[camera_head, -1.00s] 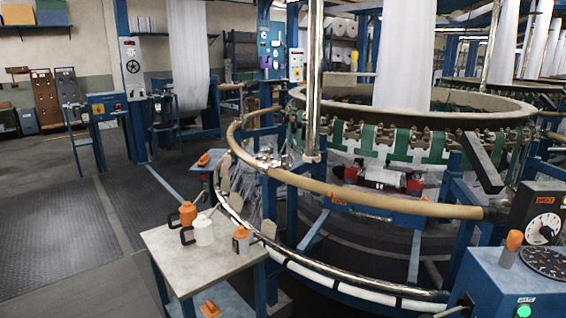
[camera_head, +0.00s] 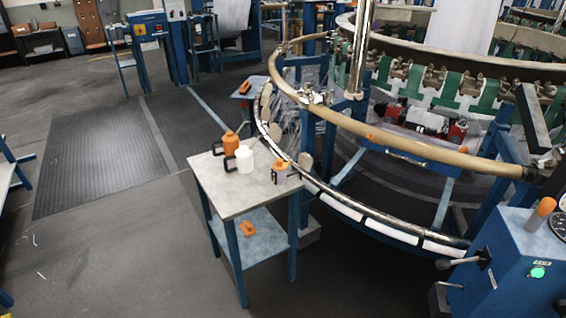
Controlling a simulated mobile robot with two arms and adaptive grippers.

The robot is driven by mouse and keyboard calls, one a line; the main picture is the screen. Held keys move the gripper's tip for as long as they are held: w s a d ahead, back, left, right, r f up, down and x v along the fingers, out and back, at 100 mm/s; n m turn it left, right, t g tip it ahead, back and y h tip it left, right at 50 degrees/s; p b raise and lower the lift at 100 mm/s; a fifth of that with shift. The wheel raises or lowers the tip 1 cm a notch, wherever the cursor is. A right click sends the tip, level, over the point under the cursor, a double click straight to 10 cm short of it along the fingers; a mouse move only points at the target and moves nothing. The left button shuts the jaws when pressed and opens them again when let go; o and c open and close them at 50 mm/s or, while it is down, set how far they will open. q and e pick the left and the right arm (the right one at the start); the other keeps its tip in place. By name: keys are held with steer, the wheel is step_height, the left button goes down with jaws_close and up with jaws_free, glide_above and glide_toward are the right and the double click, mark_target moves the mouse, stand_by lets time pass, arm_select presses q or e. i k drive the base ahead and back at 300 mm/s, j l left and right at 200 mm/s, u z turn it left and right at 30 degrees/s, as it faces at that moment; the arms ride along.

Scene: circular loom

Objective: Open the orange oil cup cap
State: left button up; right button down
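On a small grey-topped table (camera_head: 225,195) stand an orange jug (camera_head: 231,145) with a dark handle, a white jug (camera_head: 244,160) with a dark handle, and a small grey item with an orange top (camera_head: 280,164) near the right edge. The orange jug has a small orange top. I cannot tell from here which orange part is the oil cup cap, or see any cap lifted off. Neither of my grippers is in view.
The loom's curved tan rail (camera_head: 390,142) and lower chrome ring (camera_head: 350,212) pass right of the table. A blue control box (camera_head: 525,260) with an orange-topped knob (camera_head: 545,206) stands at lower right. Floor left of the table is open.

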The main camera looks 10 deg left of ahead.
mark_target(278, 165)
steer(key=j+z, duration=0.9)
steer(key=k+l, duration=0.05)
